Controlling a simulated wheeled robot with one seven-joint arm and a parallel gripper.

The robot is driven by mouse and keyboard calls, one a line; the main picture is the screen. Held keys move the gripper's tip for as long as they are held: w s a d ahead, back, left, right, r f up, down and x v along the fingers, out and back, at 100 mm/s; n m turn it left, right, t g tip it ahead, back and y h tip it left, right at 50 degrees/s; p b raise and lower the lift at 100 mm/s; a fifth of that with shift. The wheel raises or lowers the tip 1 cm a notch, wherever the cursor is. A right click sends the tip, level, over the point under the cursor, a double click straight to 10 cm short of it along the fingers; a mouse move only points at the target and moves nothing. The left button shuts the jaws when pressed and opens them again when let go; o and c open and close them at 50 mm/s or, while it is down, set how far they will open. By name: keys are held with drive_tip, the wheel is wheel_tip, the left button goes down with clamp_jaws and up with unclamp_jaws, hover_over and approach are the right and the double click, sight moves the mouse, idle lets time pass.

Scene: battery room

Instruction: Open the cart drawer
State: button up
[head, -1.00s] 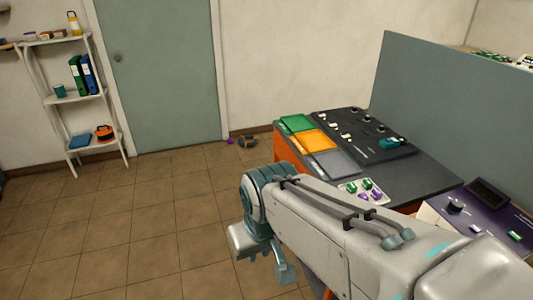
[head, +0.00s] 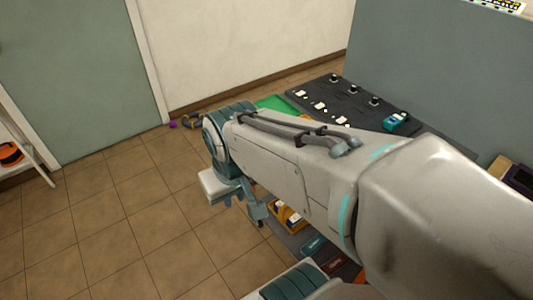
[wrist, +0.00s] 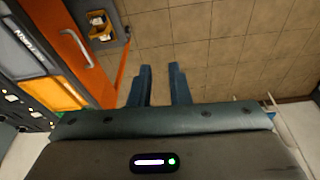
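The cart's orange front panel (wrist: 92,72), which looks like the drawer front, is left of the fingers in the wrist view. It carries a pale bar handle (wrist: 77,47) and sits close against the cart top, with no clear gap visible. My gripper (wrist: 159,84) is open and empty, pointing at the floor beside the panel, apart from the handle. In the head view my arm hides the orange front and handle. The gripper (head: 248,206) shows there partly, beyond the cart's near side.
A green tray (head: 276,104) and a dark board (head: 342,103) lie on top. Tiled floor (head: 95,220) is clear at left.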

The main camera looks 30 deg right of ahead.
drive_tip(key=w+d+f+m+g+h+b, duration=0.1)
drive_tip(key=w+d+f+g+h+b, duration=0.15)
drive_tip(key=d+f+h+b, duration=0.4)
drive_tip(key=w+d+f+m+g+h+b, duration=0.1)
drive_tip(key=d+f+g, duration=0.2)
drive_tip(key=f, duration=0.6)
drive_tip(key=w+d+f+n+t+h+b, duration=0.35)
drive_tip(key=w+f+h+b, duration=0.35)
drive_tip(key=w+f, duration=0.4)
drive_tip(key=shift+m+h, duration=0.35)
drive_tip(key=shift+h, duration=0.1)
drive_tip(key=x, duration=0.4)
drive_tip(key=p+x, duration=0.1)
drive_tip(key=x, duration=0.4)
drive_tip(key=s+f+p+x, duration=0.1)
drive_tip(key=x, duration=0.4)
drive_tip(key=shift+a, duration=0.1)
drive_tip(key=shift+w+t, duration=0.1)
drive_tip(key=shift+t, duration=0.2)
clamp_jaws()
